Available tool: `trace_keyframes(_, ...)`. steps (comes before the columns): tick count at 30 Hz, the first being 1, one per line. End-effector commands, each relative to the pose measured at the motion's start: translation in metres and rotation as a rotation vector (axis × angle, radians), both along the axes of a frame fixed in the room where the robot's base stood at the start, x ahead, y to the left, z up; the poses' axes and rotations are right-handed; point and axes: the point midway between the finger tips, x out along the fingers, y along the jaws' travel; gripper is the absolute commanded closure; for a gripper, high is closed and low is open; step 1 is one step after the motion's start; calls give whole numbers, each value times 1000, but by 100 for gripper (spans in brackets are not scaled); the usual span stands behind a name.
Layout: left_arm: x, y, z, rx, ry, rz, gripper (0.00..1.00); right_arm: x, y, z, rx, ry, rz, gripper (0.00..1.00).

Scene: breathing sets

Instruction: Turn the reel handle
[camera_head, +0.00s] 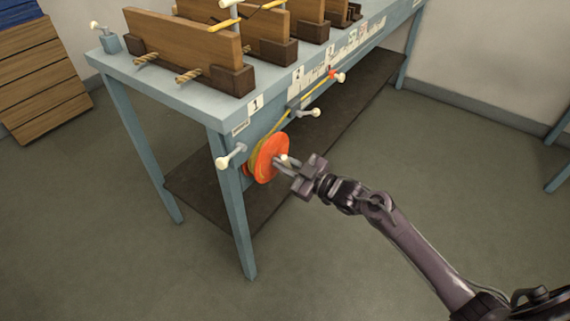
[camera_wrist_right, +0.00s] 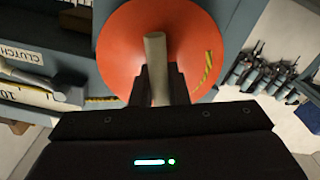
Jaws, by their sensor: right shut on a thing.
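The orange reel (camera_head: 268,158) is mounted on the front side of the blue-grey bench, near its front leg. In the right wrist view the reel (camera_wrist_right: 120,55) fills the upper middle. Its pale handle (camera_wrist_right: 155,65) sticks out from the reel's face toward my gripper. My right gripper (camera_head: 284,163) reaches in from the right and is shut on the handle; in the wrist view its dark fingers (camera_wrist_right: 158,88) stand on both sides of the handle. In the head view the handle is mostly hidden by the fingers. My left gripper is not in view.
The bench (camera_head: 180,88) carries several wooden boards (camera_head: 190,45) in dark holders. A lever with a white knob (camera_head: 230,157) sits just left of the reel, another (camera_head: 310,112) to its upper right. A yellow rope runs along the bench side. The floor to the right is clear.

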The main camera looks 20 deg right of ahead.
Motion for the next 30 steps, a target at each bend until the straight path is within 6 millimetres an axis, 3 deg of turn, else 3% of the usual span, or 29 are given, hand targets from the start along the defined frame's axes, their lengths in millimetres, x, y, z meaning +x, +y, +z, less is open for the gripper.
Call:
trace_keyframes(8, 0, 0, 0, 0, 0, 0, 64, 0, 0, 0, 0, -1, 0, 100)
trace_keyframes(9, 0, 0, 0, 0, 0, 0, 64, 0, 0, 0, 0, -1, 0, 84)
trace_keyframes(14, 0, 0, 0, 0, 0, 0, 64, 0, 0, 0, 1, -1, 0, 64)
trace_keyframes(23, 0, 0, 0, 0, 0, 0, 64, -1, -1, 0, -1, 1, 0, 64)
trace_keyframes(30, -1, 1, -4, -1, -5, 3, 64, -28, -21, -1, -3, 3, 0, 64)
